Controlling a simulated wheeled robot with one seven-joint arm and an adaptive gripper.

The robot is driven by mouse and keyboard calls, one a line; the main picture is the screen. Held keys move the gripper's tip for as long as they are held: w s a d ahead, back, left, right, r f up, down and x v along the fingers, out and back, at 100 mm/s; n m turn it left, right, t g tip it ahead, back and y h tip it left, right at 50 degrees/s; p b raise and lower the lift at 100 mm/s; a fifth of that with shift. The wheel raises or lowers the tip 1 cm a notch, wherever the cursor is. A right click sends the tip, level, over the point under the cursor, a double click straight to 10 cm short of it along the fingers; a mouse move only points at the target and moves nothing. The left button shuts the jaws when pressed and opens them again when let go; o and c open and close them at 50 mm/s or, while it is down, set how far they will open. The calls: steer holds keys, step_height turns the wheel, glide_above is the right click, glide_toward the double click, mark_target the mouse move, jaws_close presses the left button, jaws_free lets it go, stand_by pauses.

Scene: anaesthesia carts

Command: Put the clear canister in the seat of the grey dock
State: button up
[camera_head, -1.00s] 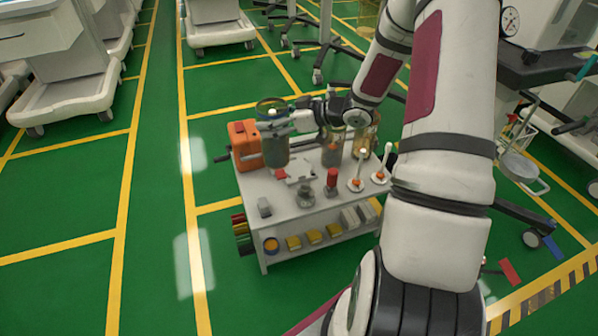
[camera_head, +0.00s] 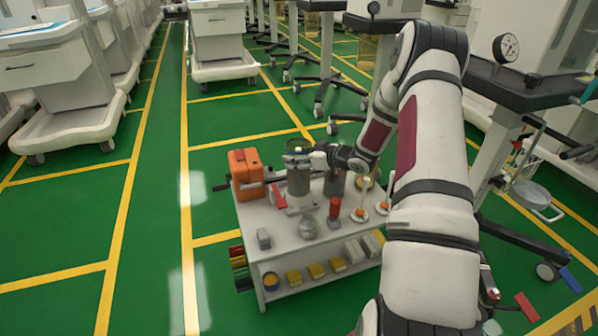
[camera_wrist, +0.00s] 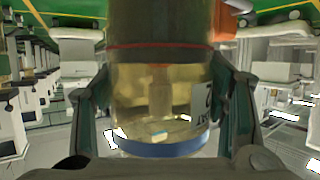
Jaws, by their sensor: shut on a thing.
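The clear canister (camera_head: 299,185) is upright over the cart top in the head view. My gripper (camera_head: 298,160) is shut on it near its upper end.
An orange box (camera_head: 246,172) stands close on the left. Another canister (camera_head: 333,186) stands close on the right. A glass jar (camera_head: 308,226), a red-topped item (camera_head: 334,210) and white sticks with orange bases (camera_head: 361,213) stand in front. A grey block (camera_head: 263,238) lies at the front left.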

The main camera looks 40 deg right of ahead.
steer(key=shift+f+b, duration=0.7)
steer(key=shift+f, duration=1.15)
steer(key=o, duration=1.9)
steer(key=shift+c, duration=0.2)
